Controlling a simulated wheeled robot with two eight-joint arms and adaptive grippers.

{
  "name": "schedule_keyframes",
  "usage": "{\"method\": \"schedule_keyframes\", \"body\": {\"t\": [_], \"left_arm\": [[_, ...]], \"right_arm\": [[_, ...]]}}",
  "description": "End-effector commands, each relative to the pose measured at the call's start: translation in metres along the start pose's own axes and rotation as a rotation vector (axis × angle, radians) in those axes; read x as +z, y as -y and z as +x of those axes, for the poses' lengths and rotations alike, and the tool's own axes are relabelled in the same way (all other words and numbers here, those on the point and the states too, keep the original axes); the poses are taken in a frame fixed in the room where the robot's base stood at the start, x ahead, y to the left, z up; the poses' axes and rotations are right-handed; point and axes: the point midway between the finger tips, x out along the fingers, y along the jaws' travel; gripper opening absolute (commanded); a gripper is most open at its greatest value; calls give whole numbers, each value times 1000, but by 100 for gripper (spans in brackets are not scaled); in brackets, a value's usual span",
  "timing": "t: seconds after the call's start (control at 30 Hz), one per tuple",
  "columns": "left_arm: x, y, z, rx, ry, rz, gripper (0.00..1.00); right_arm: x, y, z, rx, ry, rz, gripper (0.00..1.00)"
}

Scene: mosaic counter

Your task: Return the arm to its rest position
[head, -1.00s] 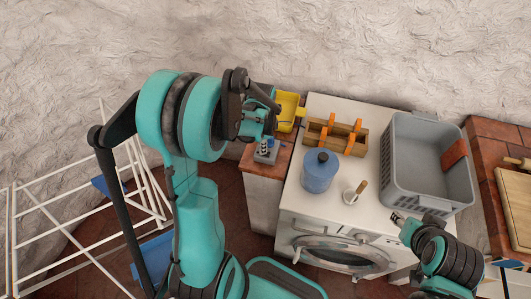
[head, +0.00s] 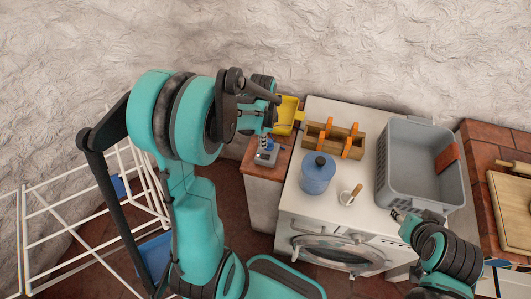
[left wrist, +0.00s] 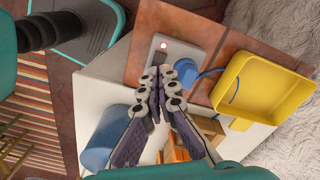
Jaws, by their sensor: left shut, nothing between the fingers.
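My left arm comes in from the left in the head view, raised in front of the counter. Its gripper (head: 264,128) is above the tiled counter end, near a grey socket block (head: 266,155), and partly hidden by my wrist. In the left wrist view the gripper (left wrist: 158,74) has its fingers together with nothing between them. The socket block (left wrist: 163,50), with a red light and a blue plug (left wrist: 187,70), lies beyond the fingertips. My right gripper (head: 398,215) is at the washing machine's front right edge; its finger opening is too small to judge.
A yellow scoop (head: 287,115) lies behind the block. A white drying rack (head: 45,212) stands left of my arm.

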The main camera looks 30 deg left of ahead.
Motion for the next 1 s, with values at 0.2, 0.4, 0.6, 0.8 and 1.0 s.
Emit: {"method": "schedule_keyframes", "body": {"t": [0.2, 0.4, 0.6, 0.8, 1.0], "left_arm": [[0, 0, -10, 0, 0, 0, 0], [0, 0, -9, 0, 0, 0, 0], [0, 0, -9, 0, 0, 0, 0], [-3, -10, -19, -36, -23, -53, 0], [-9, -48, -48, -144, -126, -243, 0]], "right_arm": [[-4, 0, -6, 0, 0, 0, 40], [-4, 0, -5, 0, 0, 0, 40], [-4, 0, -5, 0, 0, 0, 40], [1, 0, 1, 0, 0, 0, 40], [14, 0, 19, 0, 0, 0, 40]]}}
